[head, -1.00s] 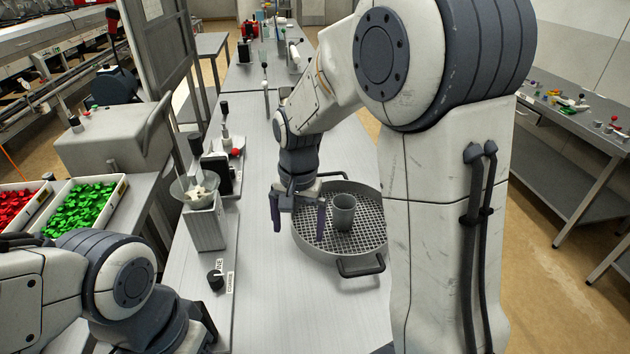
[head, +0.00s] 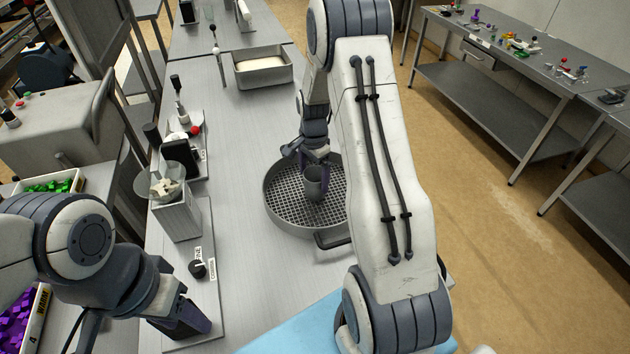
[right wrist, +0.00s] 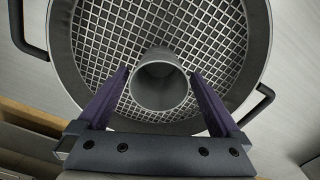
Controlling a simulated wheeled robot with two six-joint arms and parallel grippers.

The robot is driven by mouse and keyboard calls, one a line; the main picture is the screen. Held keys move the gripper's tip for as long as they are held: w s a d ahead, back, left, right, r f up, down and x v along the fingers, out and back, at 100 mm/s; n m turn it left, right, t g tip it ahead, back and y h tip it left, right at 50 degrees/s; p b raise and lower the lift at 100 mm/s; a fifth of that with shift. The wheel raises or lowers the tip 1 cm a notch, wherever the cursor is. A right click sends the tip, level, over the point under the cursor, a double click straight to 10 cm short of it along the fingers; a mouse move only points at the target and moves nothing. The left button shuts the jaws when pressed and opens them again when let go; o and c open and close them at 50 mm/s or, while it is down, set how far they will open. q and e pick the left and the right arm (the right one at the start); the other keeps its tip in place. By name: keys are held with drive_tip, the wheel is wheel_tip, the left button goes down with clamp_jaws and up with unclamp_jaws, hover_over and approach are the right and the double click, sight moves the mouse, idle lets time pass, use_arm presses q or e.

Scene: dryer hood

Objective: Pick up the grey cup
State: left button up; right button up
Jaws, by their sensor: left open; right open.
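The grey cup (head: 317,182) stands upright in a round tray with a mesh bottom (head: 283,222) on the steel table. In the right wrist view the cup (right wrist: 159,83) is seen from above, open end toward the camera, inside the tray (right wrist: 247,50). My right gripper (head: 314,170) is open around the upper cup. In the right wrist view its fingers (right wrist: 158,82) lie on both sides of the cup, with a gap on each side. My left gripper (head: 190,322) is low at the left near the table edge, away from the cup; its fingers are mostly dark and small.
The tray has a side handle (head: 334,240) at its front. A glass funnel on a steel stand (head: 176,215) and a black knob (head: 198,268) are on the left. A rectangular metal bin (head: 263,68) stands behind. A blue surface (head: 292,330) lies in front. The table's middle is clear.

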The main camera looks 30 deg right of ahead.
drive_tip(key=shift+d+f+p, duration=0.2)
drive_tip(key=shift+f+p, duration=0.2)
drive_tip(key=shift+f, duration=1.2)
drive_tip(key=c, duration=1.2)
drive_tip(key=shift+o, duration=0.2)
drive_tip(key=shift+r, duration=0.1)
